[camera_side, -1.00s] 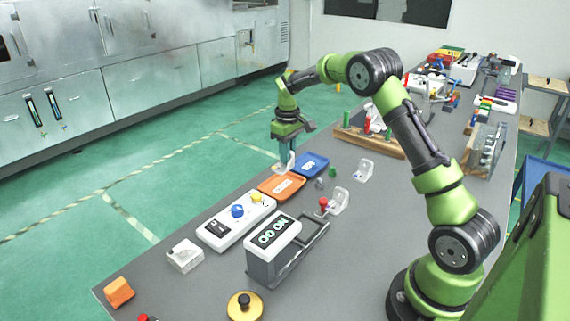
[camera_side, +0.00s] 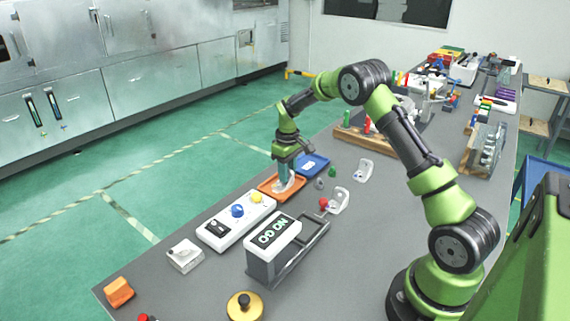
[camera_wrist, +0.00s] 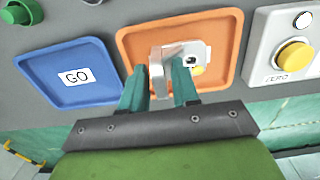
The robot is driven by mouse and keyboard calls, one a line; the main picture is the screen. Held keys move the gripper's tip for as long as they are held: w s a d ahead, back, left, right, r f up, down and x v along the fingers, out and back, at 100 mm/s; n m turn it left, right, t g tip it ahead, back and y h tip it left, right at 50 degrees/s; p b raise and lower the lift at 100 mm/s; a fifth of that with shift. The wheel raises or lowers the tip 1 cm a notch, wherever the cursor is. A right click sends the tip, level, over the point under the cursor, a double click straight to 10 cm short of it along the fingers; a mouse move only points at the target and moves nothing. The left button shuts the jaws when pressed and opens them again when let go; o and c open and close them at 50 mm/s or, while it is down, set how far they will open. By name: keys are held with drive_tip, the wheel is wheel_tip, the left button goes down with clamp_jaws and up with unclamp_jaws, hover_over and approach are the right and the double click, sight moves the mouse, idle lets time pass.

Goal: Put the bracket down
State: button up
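The bracket (camera_side: 287,184) is a pale metal casting, low over or on the orange tray (camera_side: 266,188); I cannot tell whether it touches the tray floor. In the wrist view the bracket (camera_wrist: 157,75) has an upright wall between my fingers and a flat plate with a dark hole pointing right. My gripper (camera_side: 284,178) points down at the tray, with its teal fingers on both sides of the bracket's wall. It also shows in the wrist view (camera_wrist: 161,80), shut on the bracket. The orange tray (camera_wrist: 228,60) lies under it, its label partly hidden by the bracket.
A blue tray (camera_side: 318,162) marked GO sits beside the orange tray. A white control box (camera_side: 228,226) with blue and yellow buttons is on the other side. Other pale castings (camera_side: 341,201) (camera_side: 364,171) stand to the right. A scale-like display (camera_side: 272,232) stands nearer.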

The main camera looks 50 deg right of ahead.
drive_tip(key=shift+o, duration=0.7)
drive_tip(key=s+a+r+t, duration=0.1)
drive_tip(key=s+a+r, duration=0.15)
drive_tip(key=r, duration=0.65)
drive_tip(key=s+a+r+t, duration=0.1)
drive_tip(key=a+r, duration=0.2)
drive_tip(key=r, duration=0.7)
drive_tip(key=s+a+r+m+t, duration=0.2)
drive_tip(key=s+a+r, duration=0.3)
drive_tip(key=s+a, duration=0.25)
drive_tip(key=s+a+m+t+y, duration=0.1)
drive_tip(key=s+a, duration=0.3)
drive_tip(key=s, duration=0.3)
drive_tip(key=s+a+f+m+t+y, duration=0.1)
drive_tip(key=s+a+t, duration=0.1)
drive_tip(key=s+a, duration=0.2)
drive_tip(key=s, duration=0.3)
drive_tip(key=shift+s+a+f, duration=0.15)
drive_tip(key=shift+s+f, duration=0.1)
